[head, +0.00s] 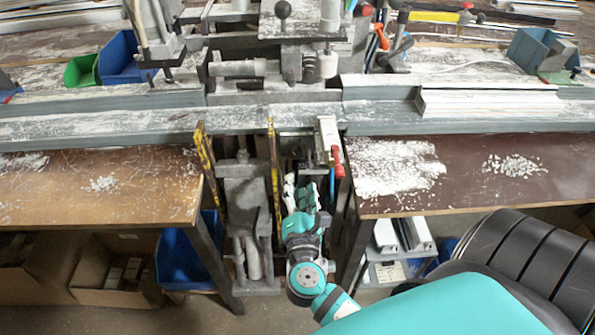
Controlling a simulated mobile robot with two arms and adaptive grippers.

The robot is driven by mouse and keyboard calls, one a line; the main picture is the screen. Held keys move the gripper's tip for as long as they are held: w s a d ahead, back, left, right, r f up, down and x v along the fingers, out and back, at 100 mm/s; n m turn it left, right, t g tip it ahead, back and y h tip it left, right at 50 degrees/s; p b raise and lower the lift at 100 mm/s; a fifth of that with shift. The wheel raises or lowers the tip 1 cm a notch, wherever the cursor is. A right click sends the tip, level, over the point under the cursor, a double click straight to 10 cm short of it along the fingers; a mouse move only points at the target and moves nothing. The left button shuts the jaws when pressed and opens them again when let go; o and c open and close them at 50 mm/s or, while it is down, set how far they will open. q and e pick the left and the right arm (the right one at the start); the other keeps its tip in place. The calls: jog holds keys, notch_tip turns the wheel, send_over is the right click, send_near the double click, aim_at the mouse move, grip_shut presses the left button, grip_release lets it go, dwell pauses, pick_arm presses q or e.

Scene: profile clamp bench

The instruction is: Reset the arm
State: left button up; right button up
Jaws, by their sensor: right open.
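My right gripper (299,188) shows in the head view at the end of my teal and grey arm, low in the middle. It is open, and I see nothing between its fingers. It is in front of the clamp bench's metal frame, in the gap between the two table tops. A red-handled clamp lever (337,160) is just to its right and above it. I cannot tell whether the gripper touches the frame. My left gripper is not in view.
A brown table (100,205) is on the left and a darker one (460,190) on the right, both with white shavings. A long metal rail (150,122) crosses behind. Yellow uprights (273,170) stand close left of the gripper. Blue (125,60) and green (82,70) bins sit at the back left.

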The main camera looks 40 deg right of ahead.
jog(key=shift+s+a, duration=0.35)
jog(key=shift+s, duration=0.25)
